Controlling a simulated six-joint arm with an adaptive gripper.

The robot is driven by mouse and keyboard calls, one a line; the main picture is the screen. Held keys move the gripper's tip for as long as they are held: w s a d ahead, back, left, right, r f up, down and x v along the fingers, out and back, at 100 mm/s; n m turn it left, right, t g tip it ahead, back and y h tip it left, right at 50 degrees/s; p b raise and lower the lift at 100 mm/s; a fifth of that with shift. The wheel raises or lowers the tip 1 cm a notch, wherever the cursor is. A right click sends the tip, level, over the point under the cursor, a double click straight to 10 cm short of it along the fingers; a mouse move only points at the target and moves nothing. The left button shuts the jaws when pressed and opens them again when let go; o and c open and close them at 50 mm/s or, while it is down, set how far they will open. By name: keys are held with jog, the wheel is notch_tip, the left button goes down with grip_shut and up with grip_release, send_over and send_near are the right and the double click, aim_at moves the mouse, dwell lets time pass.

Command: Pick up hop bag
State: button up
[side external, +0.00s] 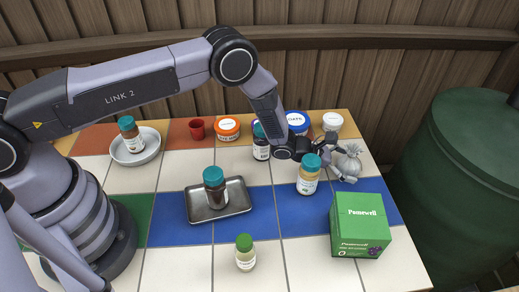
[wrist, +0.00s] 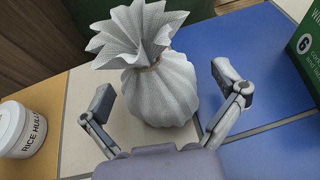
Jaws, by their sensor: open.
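The hop bag (wrist: 160,90) is a pale mesh sack, tied at the neck with a flared, ruffled top. In the wrist view it stands upright on the tiles, between the spread fingers of my gripper (wrist: 165,98). The gripper is open, with a finger on each side of the bag and a visible gap at both sides. In the side external view the hop bag (side external: 348,161) is at the right end of the table, and my gripper (side external: 338,168) is right by it. The fingers partly hide the bag there.
A white tub labelled rice hulls (wrist: 22,130) stands left of the bag in the wrist view. A green box (side external: 360,226) and a teal-capped jar (side external: 308,176) are close by. A metal tray (side external: 240,207) holds a dark jar (side external: 215,188). The table's right edge is near the bag.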

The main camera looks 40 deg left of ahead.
jog(key=c, duration=1)
